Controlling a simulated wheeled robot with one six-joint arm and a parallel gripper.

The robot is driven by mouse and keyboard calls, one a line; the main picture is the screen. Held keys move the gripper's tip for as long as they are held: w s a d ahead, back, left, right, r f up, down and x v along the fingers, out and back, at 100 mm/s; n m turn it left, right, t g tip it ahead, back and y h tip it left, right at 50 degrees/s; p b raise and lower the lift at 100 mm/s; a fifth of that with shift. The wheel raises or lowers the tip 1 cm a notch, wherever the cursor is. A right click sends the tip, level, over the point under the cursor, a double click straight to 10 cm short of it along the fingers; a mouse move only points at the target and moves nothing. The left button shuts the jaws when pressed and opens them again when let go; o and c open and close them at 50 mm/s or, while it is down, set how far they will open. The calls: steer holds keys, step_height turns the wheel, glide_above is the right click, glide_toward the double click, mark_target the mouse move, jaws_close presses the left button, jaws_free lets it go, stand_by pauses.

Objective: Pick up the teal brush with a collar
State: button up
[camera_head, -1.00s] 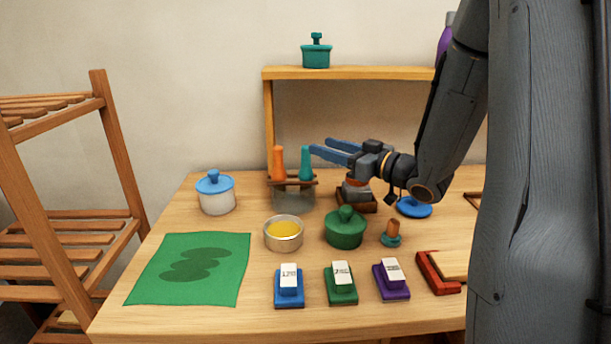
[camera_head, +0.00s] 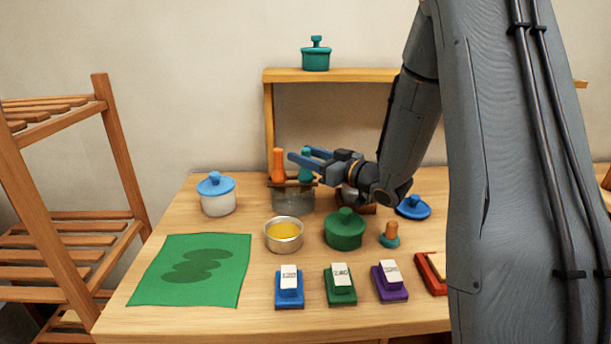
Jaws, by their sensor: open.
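The teal brush (camera_head: 306,176) stands upright beside an orange brush (camera_head: 278,164) in a wooden rack over a grey glass jar (camera_head: 293,200). Only its handle shows above the rack; no collar can be made out. My gripper (camera_head: 298,155) is open, its two blue fingers pointing left at the height of the handle. The nearer finger crosses in front of the teal handle and the farther one is near its top. The handle appears between the fingers, but I cannot tell whether they touch it.
A yellow-filled tin (camera_head: 284,236), a green lidded pot (camera_head: 345,230) and a small orange-and-teal piece (camera_head: 389,236) stand in front. A white jar with a blue lid (camera_head: 217,196) is left of the rack. A shelf (camera_head: 345,75) rises behind. The green sheet (camera_head: 190,270) lies flat at front left.

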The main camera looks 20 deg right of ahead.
jaws_close()
